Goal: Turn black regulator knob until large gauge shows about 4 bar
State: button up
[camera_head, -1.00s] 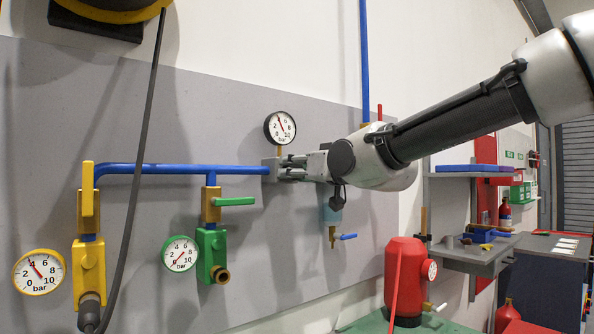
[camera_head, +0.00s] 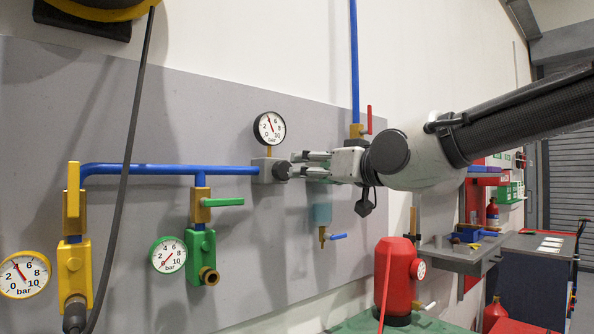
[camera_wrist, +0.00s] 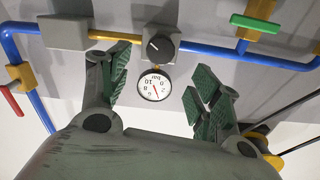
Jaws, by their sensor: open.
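The black regulator knob (camera_head: 281,171) sits on the front of a grey block (camera_head: 262,172) in the blue pipe line. In the wrist view the knob (camera_wrist: 158,46) is round with a white mark. The black-rimmed gauge (camera_head: 269,128) stands just above the block. Its red needle points up and slightly left, near the 4. The same gauge shows upside down in the wrist view (camera_wrist: 154,86). My gripper (camera_head: 300,166) is open and empty, just right of the knob in the head view. Its fingertips (camera_wrist: 158,66) are apart from the knob, with a small gap showing.
A yellow gauge (camera_head: 22,275) and valve hang at far left, with a green gauge (camera_head: 168,254) and green-handled valve (camera_head: 222,202) beside them. A dark hose (camera_head: 131,150) hangs in front.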

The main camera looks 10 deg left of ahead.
jog(key=v, duration=0.2)
jog(key=shift+s+d, duration=0.3)
notch_tip(320, 180, down, 12)
jog(key=s+d+g+h, duration=0.2)
jog(key=s+g+h, duration=0.1)
jog(key=g, duration=0.1)
jog(key=s+d+f+m+g+h, duration=0.1)
jog(key=s+d+f+h, duration=0.15)
jog(key=d+f, duration=0.45)
jog(key=s+d+f+g+h, duration=0.2)
jog(key=d+f+h, duration=0.25)
jog(key=d, duration=0.55)
jog(key=s+d+f+m+h, duration=0.1)
jog(key=s+d+m, duration=0.1)
jog(key=d, duration=0.5)
jog(key=s+d+f+m+h, duration=0.1)
jog(key=s+d+f+m, duration=0.1)
jog(key=s+d, duration=0.3)
jog(key=s+d+f+m+h, duration=0.1)
jog(key=s+d+m, duration=0.2)
jog(key=d, duration=0.6)
jog(key=shift+s+d+f+g, duration=0.3)
jog(key=shift+f+g, duration=0.05)
jog(key=shift+g, duration=0.05)
